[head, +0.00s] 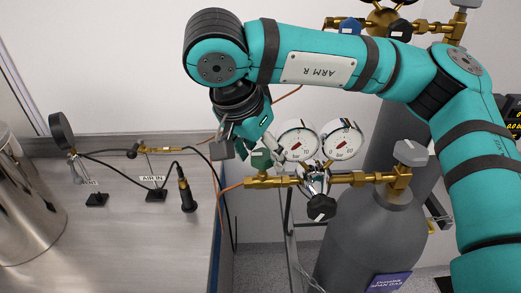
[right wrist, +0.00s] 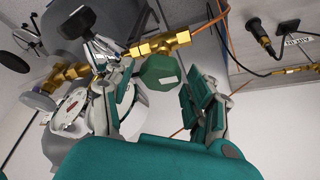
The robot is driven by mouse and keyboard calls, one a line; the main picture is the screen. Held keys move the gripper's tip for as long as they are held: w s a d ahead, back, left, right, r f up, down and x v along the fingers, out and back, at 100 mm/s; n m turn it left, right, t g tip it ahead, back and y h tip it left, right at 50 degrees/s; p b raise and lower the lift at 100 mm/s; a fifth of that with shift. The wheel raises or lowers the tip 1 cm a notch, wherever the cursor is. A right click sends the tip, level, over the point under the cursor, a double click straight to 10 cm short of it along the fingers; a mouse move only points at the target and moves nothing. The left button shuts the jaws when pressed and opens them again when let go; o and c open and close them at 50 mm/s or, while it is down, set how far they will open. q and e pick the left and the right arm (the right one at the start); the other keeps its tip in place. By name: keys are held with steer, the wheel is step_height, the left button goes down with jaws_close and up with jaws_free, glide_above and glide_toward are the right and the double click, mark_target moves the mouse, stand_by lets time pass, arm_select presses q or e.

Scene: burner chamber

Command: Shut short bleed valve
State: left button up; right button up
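A green valve knob (head: 262,158) sits on a brass fitting (head: 262,182) at the left end of the gas cylinder's regulator line. No label shows that names it as the short bleed valve. In the right wrist view the green knob (right wrist: 160,72) is in the middle, on its brass body (right wrist: 160,44). My right gripper (head: 248,148) points down at the knob in the head view. Its fingers (right wrist: 160,85) are spread, one on each side of the knob, with gaps showing. I cannot tell how deep the knob lies between them. My left gripper is not in view.
Two round gauges (head: 320,140) and a black knob (head: 321,207) stand just right of the green knob. A grey cylinder (head: 370,240) is below. At left, a metal bench (head: 130,235) carries fittings, a black gauge (head: 61,132) and a steel vessel (head: 25,205).

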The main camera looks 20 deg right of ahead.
steer(key=c, duration=0.9)
steer(key=shift+o, duration=0.2)
steer(key=shift+m, duration=0.3)
steer(key=m+g, duration=0.1)
steer(key=m, duration=0.3)
steer(key=shift+w+m+g+h, duration=0.2)
steer(key=shift+m+g+h, duration=0.1)
steer(key=shift+g+h, duration=0.1)
steer(key=shift+w+m+g+p, duration=0.1)
steer(key=shift+m+g+p, duration=0.7)
steer(key=shift+m, duration=1.8)
steer(key=shift+g, duration=0.3)
